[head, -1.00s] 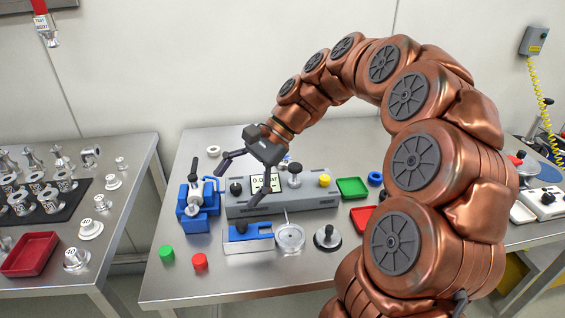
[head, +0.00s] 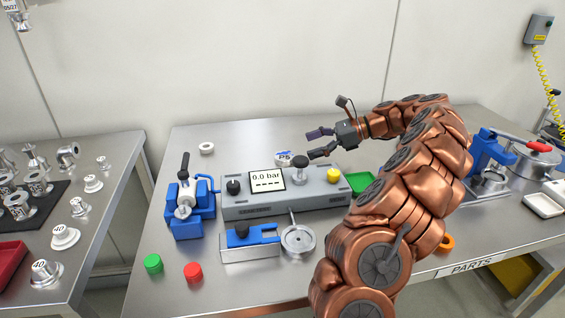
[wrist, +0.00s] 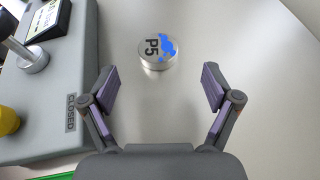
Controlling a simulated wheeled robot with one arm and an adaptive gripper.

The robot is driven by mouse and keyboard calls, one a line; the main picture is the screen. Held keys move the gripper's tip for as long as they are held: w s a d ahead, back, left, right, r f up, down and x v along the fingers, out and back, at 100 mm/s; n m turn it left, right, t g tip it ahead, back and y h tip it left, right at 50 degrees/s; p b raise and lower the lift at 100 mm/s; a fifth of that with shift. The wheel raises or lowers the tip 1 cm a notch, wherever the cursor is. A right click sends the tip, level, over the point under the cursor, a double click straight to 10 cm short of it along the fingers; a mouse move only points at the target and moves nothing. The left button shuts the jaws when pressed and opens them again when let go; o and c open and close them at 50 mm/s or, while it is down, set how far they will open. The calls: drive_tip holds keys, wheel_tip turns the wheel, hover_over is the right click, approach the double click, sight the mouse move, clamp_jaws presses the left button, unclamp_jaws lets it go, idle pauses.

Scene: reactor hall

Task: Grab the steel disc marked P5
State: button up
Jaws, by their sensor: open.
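The steel disc marked P5 (wrist: 157,52) lies flat on the steel table in the wrist view, with a blue patch beside its lettering. In the head view the disc (head: 284,158) shows behind the grey gauge box, partly hidden by it. My gripper (wrist: 160,88) is open and empty, and the disc is ahead of the fingertips, roughly midway between them. In the head view my gripper (head: 313,143) is above the back of the table, right of the disc and apart from it.
The grey gauge box (head: 335,201) reads 0.0 bar and stands close to the disc, with a black-capped post (head: 300,170) and a yellow knob (head: 333,175). A white ring (head: 206,148) lies at the back left. The table right of the disc is clear in the wrist view.

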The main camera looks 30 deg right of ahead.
sight(286, 155)
drive_tip(key=shift+f+x, duration=0.15)
drive_tip(key=shift+x, duration=1.65)
drive_tip(key=shift+f+x, duration=0.1)
drive_tip(key=shift+x, duration=1.7)
drive_tip(key=shift+s, duration=0.15)
drive_tip(key=shift+c, duration=0.3)
drive_tip(key=c, duration=1.5)
drive_tip(key=shift+o, duration=0.2)
drive_tip(key=shift+r, duration=0.15)
wheel_tip(286, 155, up, 4)
drive_tip(key=shift+d+f, duration=0.15)
drive_tip(key=shift+d, duration=0.05)
drive_tip(key=s+d, duration=0.3)
drive_tip(key=s+d+p, duration=0.1)
drive_tip(key=s+d, duration=0.2)
drive_tip(key=s+d+r, duration=0.1)
drive_tip(key=s+d, duration=0.2)
drive_tip(key=d, duration=0.1)
drive_tip(key=shift+d, duration=0.1)
drive_tip(key=shift+s+d+r+p, duration=0.1)
drive_tip(key=shift+s+d+p, duration=0.65)
drive_tip(key=shift+p, duration=0.3)
